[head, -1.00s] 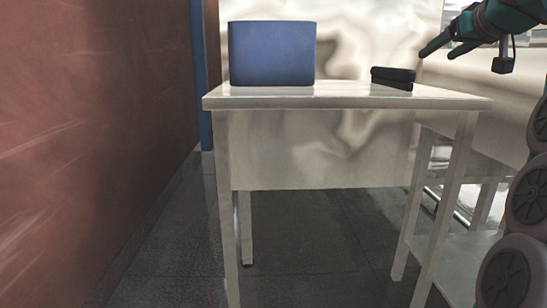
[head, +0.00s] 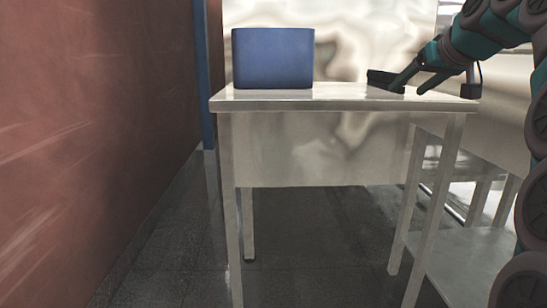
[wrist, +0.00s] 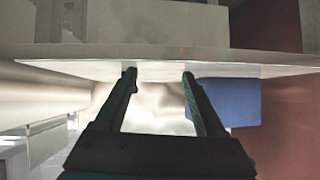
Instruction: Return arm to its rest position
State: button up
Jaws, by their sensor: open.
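My gripper (head: 408,90) is at the upper right of the head view, its fingers pointing down and left over the right part of the table (head: 300,104). In the wrist view my gripper (wrist: 159,73) has its two fingers spread apart with nothing between them. A small black object (head: 378,78) lies on the tabletop. One finger overlaps its right side in the head view, and I cannot tell whether they touch. The black object cannot be made out in the wrist view.
A blue box (head: 273,58) stands on the left part of the tabletop; it also shows in the wrist view (wrist: 230,101), right of the fingers. A reddish wall (head: 90,130) runs along the left. A lower shelf (head: 460,262) is at the right. Grey floor is open at left.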

jog(key=s+a+f+g+p, duration=0.25)
jog(key=s+a+f, duration=0.35)
jog(key=f, duration=0.3)
jog(key=s+a+f+g+p, duration=0.2)
jog(key=s+a+f+g, duration=0.2)
jog(key=s+a+f, duration=0.35)
jog(key=s+f+g+p, duration=0.2)
jog(key=s+f+g, duration=0.1)
jog(key=s+f, duration=0.6)
jog(key=s+f+g+h+p, duration=0.1)
jog(key=s+f+g+p, duration=0.1)
jog(key=s+f, duration=0.7)
jog(key=s+a+g, duration=0.1)
jog(key=s, duration=0.7)
jog(key=shift+s+f+m+h, duration=0.2)
jog(key=shift+s+m+h, duration=0.1)
jog(key=shift+s, duration=0.05)
